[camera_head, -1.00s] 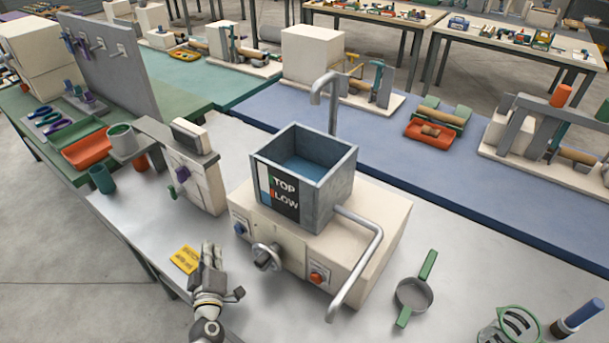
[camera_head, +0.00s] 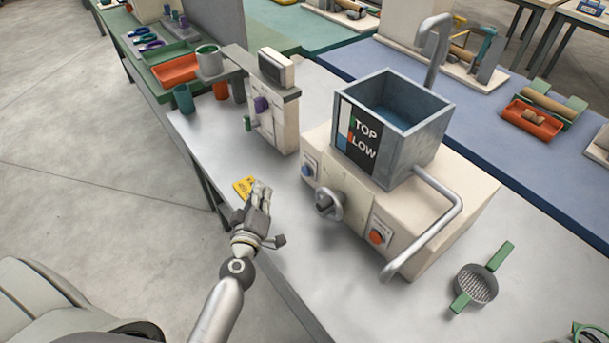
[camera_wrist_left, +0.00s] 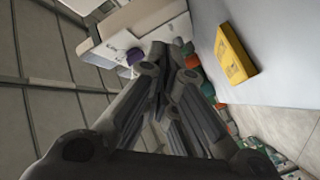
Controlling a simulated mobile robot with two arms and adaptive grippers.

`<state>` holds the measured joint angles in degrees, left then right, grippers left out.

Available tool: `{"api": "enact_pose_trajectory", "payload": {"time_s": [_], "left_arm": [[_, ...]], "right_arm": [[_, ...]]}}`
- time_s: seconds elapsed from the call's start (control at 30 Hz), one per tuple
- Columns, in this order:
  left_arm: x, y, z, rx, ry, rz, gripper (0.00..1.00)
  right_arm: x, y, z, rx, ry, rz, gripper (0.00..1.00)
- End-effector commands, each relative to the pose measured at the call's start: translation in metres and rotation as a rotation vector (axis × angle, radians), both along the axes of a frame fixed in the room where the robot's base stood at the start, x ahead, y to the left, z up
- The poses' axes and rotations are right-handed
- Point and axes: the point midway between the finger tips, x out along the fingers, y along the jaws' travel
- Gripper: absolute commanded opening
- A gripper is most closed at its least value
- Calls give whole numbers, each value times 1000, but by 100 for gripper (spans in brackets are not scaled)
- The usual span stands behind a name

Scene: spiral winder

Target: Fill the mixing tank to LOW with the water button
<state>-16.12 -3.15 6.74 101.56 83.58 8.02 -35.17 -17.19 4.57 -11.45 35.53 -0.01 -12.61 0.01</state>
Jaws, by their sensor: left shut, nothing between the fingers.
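The mixing tank (camera_head: 420,148) is a grey open-topped square box on a cream machine base (camera_head: 462,190), with bluish water visible inside. Its front gauge panel (camera_head: 358,138) reads TOP and LOW, with a blue and a red strip at its left. A blue button (camera_head: 307,170) sits on the base's left front, and an orange-red button (camera_head: 377,237) sits at the right front. A grey valve knob (camera_head: 328,203) lies between them. My left gripper (camera_head: 260,190) is shut and empty, left of the blue button and apart from it. It also shows in the left wrist view (camera_wrist_left: 165,60). My right gripper is not in view.
A yellow card (camera_head: 244,186) lies beside my left gripper, and a metal spout (camera_head: 437,45) rises behind the tank. A bent outlet pipe (camera_head: 440,225) juts forward at right. A green-handled strainer (camera_head: 476,285) lies right. A cream device (camera_head: 272,115) stands left.

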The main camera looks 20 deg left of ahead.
Motion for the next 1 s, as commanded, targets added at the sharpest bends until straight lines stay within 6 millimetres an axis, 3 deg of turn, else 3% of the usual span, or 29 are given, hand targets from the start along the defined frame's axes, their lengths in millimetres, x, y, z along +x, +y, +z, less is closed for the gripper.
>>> {"api": "enact_pose_trajectory", "payload": {"time_s": [0.37, 1.0], "left_arm": [[7, -4, 1, -2, -1, -1, 0], [72, -43, 0, -1, 0, -1, 0]], "right_arm": [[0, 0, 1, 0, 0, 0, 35], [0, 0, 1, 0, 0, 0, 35]]}}
